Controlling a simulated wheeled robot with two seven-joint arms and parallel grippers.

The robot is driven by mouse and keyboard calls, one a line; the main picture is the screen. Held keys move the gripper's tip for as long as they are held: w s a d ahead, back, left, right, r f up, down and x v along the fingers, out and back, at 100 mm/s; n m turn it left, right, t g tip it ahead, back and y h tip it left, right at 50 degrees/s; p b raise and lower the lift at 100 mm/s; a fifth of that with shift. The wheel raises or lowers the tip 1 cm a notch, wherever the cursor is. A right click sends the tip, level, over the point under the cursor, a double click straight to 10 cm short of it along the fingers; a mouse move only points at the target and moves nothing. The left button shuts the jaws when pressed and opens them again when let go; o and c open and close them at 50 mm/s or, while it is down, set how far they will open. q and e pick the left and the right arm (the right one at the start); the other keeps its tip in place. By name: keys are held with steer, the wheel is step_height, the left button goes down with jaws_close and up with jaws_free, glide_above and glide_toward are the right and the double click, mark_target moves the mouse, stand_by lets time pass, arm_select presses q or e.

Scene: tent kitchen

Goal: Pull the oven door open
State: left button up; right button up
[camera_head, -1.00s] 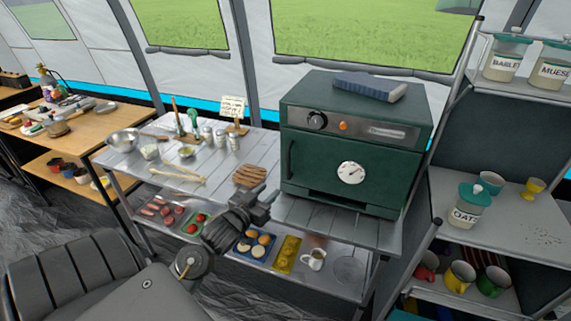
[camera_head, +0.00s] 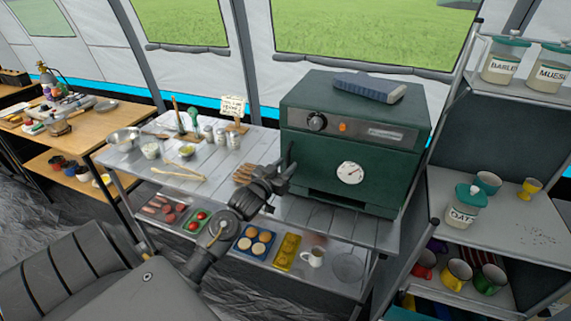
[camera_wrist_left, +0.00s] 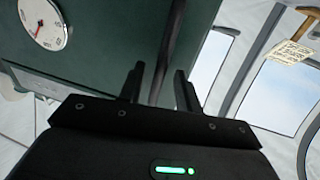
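The oven (camera_head: 350,140) is a dark green box on the metal table, and its front door (camera_head: 325,168) is shut. A white dial (camera_head: 349,173) sits on the door and also shows in the left wrist view (camera_wrist_left: 44,22). The black vertical handle (camera_head: 290,158) is at the door's left edge. My left gripper (camera_head: 284,176) is at the handle's lower end. In the left wrist view its two fingers (camera_wrist_left: 160,88) are apart, with the dark handle bar (camera_wrist_left: 168,45) running between them. I cannot tell whether either finger touches it. My right gripper is out of view.
A grey-blue block (camera_head: 368,88) lies on the oven. Bowls, shakers and utensils stand left on the metal table (camera_head: 300,212). Food trays (camera_head: 254,242) and a white mug (camera_head: 313,257) are on the shelf below. A shelf with jars and mugs (camera_head: 458,274) stands close at the right.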

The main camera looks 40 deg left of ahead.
arm_select(q)
steer(key=shift+w, duration=0.25)
jaws_close()
